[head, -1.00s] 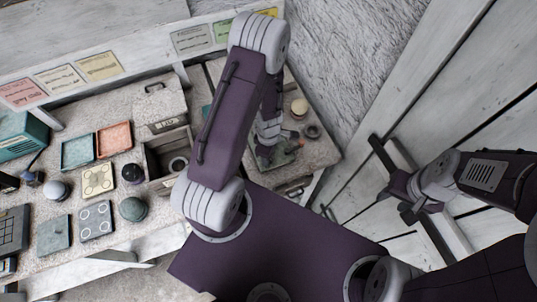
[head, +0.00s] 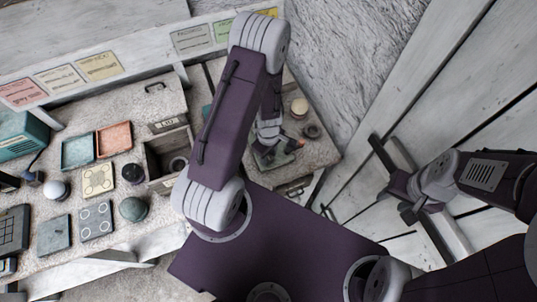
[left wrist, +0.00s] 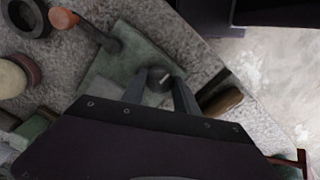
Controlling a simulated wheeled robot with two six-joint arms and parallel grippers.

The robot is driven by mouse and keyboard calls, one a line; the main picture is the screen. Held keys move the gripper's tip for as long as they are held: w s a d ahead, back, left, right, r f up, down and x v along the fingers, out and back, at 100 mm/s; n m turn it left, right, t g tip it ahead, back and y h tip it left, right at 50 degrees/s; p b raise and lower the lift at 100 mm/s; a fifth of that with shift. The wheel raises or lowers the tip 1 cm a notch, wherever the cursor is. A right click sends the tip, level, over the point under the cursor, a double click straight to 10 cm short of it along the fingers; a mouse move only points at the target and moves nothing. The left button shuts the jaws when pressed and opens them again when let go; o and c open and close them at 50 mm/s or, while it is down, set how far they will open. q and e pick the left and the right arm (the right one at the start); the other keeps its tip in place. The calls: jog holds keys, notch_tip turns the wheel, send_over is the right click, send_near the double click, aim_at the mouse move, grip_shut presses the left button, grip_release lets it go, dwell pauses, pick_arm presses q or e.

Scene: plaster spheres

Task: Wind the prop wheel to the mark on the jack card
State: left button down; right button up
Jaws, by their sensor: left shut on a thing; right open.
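The left wrist view shows a dark round knob with a pale mark (left wrist: 159,76), which I take to be the prop wheel. It sits on a green plate (left wrist: 128,48). My left gripper (left wrist: 161,86) is shut on it, one finger on each side. In the head view my left gripper (head: 268,154) is low over the green plate, partly hidden by my arm. My right gripper (head: 399,200) is open, away to the right by the planks. Several cards hang on the wall, including a green card (head: 222,30); I cannot tell which is the jack card.
An orange-tipped lever (left wrist: 64,18) rises from the plate. A dark ring (left wrist: 25,17) and a cream round piece (left wrist: 14,77) lie close by. An open box (head: 168,157), trays and several balls stand on the bench at left. A dark rail (head: 392,153) lies by my right gripper.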

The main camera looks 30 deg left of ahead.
pick_arm(q)
jog(key=c, duration=0.9)
grip_release()
jog(key=shift+a, duration=0.1)
notch_tip(320, 180, up, 9)
jog(key=p, duration=0.9)
jog(key=shift+f, duration=0.1)
